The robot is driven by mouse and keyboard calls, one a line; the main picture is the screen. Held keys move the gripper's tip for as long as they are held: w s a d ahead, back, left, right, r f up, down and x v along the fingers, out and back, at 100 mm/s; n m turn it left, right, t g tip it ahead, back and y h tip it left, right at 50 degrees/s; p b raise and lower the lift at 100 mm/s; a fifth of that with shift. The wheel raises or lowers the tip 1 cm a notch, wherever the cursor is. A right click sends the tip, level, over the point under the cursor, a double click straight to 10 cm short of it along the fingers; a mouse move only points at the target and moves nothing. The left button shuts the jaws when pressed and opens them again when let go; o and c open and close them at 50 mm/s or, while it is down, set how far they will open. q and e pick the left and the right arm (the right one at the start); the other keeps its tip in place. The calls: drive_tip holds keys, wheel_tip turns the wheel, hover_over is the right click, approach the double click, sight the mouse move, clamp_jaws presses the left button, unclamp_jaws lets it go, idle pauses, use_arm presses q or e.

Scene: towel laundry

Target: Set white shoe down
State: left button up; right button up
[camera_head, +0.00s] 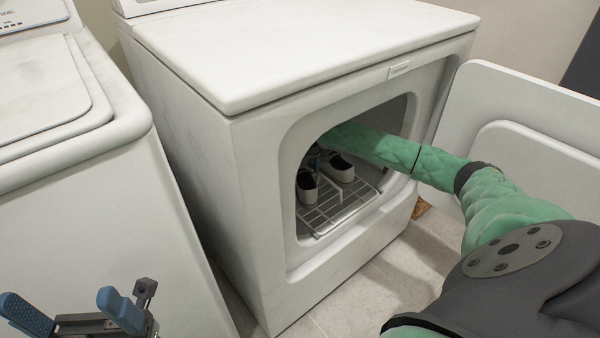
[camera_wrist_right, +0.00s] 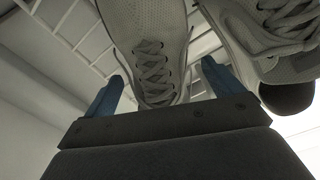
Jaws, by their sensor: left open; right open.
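Two white shoes with dark insides rest on a wire rack inside the open dryer in the head view: a left shoe (camera_head: 307,190) and a right shoe (camera_head: 341,168). My right arm reaches into the dryer drum, and its gripper is mostly hidden there. In the right wrist view my right gripper (camera_wrist_right: 162,90) is open, with one blue finger on each side of a laced white shoe (camera_wrist_right: 150,45). The other white shoe (camera_wrist_right: 265,35) is at the right of that view. I cannot tell whether the fingers touch the shoe. My left gripper (camera_head: 73,308) is open and empty at the lower left.
The white dryer (camera_head: 262,150) stands in the middle, its door (camera_head: 500,95) swung open to the right. The wire rack (camera_head: 335,209) lies low in its opening. A white washer (camera_head: 80,200) stands at the left. Tiled floor shows in front.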

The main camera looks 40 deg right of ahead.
sight(300, 178)
wheel_tip(300, 178, up, 6)
drive_tip(key=shift+f+p, duration=0.15)
drive_tip(key=shift+p, duration=0.5)
